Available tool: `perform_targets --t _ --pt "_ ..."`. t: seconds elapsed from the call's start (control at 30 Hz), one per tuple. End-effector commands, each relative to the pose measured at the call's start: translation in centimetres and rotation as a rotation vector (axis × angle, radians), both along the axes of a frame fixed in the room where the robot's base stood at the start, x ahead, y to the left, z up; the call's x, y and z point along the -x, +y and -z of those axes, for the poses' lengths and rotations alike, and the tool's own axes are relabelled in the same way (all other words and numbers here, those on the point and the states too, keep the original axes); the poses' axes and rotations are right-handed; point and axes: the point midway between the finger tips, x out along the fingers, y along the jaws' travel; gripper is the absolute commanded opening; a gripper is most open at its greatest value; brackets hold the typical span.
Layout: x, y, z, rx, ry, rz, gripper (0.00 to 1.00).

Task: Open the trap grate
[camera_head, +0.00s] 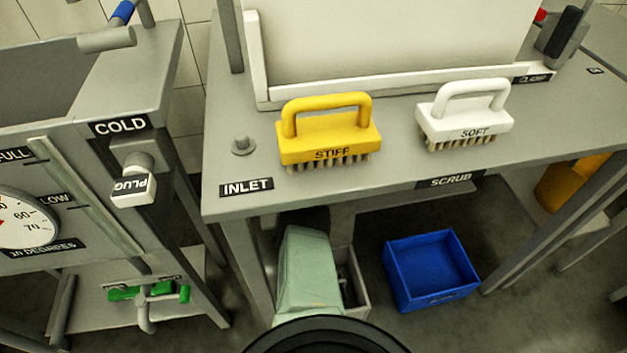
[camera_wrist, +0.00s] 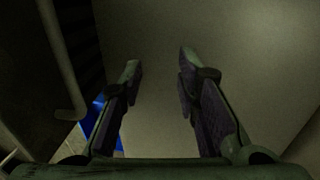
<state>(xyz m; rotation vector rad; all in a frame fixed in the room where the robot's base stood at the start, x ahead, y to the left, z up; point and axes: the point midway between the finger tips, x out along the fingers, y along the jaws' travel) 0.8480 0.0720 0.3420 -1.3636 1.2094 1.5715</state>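My gripper (camera_wrist: 160,68) shows in the wrist view with its two dark fingers well apart and nothing between them. A plain grey-brown surface lies beyond the fingers. I cannot make out my fingertips in the head view. A grey open-topped box (camera_head: 361,294) stands on the floor under the scrub table, partly hidden behind a pale green shape, which may be part of my arm. Its inside is dark. I cannot clearly identify the trap grate in either view. In the wrist view, a dark ribbed part and a bent rod (camera_wrist: 70,114) are at the left.
A blue crate (camera_head: 431,299) stands on the floor right of the grey box; blue also shows in the wrist view (camera_wrist: 93,116). The scrub table (camera_head: 395,160) overhangs both, carrying a yellow brush (camera_head: 328,150) and white brush (camera_head: 464,130). A steel sink unit (camera_head: 215,300) is left.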

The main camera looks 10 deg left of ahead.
Motion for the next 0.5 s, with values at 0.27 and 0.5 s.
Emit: perform_targets --t 0.27,0.5 --pt "-0.9 0.3 0.4 0.000 -0.001 0.000 0.30" --pt "-1.5 0.5 0.5 0.001 -0.001 0.000 0.30"
